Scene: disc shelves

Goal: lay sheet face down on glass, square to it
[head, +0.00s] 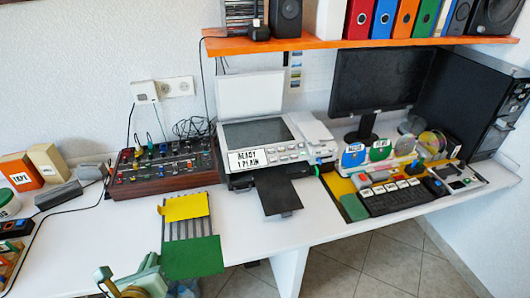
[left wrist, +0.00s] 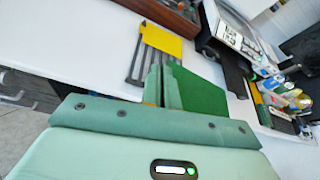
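A dark green sheet (head: 192,258) is held by its left edge in my left gripper (head: 152,262), over the desk's front edge. In the left wrist view, the two fingers (left wrist: 163,88) are close together, with the green sheet (left wrist: 200,92) spreading out to their right. The sheet looks raised above the desk, since it covers different parts of the striped rack in the two views. The scanner glass (head: 255,133) lies bare under its raised white lid (head: 250,95), at the back middle. Which side is the sheet's face cannot be told. My right gripper is not in view.
A yellow sheet (head: 186,206) lies on the grey striped rack (head: 184,228). A knobbed mixer (head: 165,168) stands left, and a keyboard (head: 393,198) right. White desk is clear around the rack.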

